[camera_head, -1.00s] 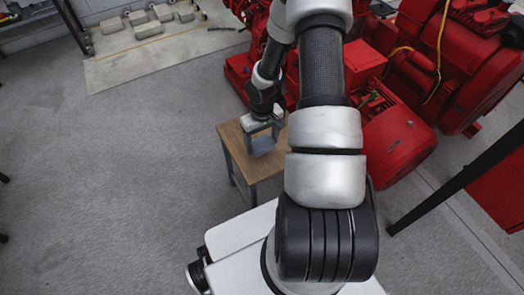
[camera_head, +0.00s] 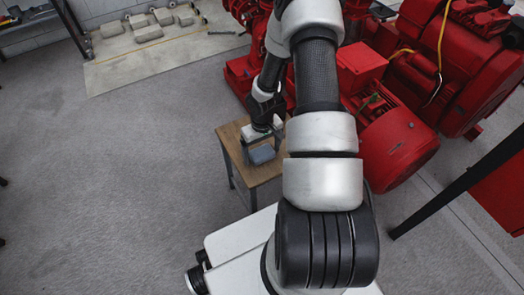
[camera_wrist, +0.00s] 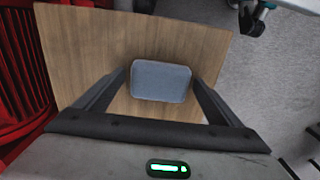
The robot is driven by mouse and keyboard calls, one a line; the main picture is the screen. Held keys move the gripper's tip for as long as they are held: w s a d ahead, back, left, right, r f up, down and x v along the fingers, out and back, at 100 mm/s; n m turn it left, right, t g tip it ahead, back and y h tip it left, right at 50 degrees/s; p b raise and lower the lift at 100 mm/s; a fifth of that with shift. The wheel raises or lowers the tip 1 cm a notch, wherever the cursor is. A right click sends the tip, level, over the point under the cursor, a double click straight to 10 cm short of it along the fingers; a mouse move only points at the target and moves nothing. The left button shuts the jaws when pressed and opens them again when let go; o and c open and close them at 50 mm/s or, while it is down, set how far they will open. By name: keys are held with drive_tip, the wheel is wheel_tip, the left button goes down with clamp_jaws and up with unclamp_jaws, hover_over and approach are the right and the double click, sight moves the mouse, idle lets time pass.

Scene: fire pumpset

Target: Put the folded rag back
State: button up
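The folded rag (camera_head: 262,154) is a flat blue-grey pad over the small wooden-topped table (camera_head: 232,134). In the wrist view the rag (camera_wrist: 161,81) lies between my two fingers, over the wood top (camera_wrist: 85,50). My gripper (camera_head: 263,150) points down with its fingers spread about the width of the rag, one at each side. The fingertips (camera_wrist: 160,76) are at or very near the rag's side edges. Whether they press on it, and whether the rag rests fully on the wood, I cannot tell.
Red pump machinery (camera_head: 395,140) stands close to the table's right and behind it. A pale slab with grey blocks (camera_head: 150,33) is at the back left. Grey floor (camera_head: 120,190) is clear to the left of the table.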

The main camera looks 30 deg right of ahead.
sight(262, 152)
wheel_tip(262, 152, up, 12)
drive_tip(key=p, duration=0.4)
drive_tip(key=shift+r, duration=0.15)
drive_tip(key=shift+r, duration=0.1)
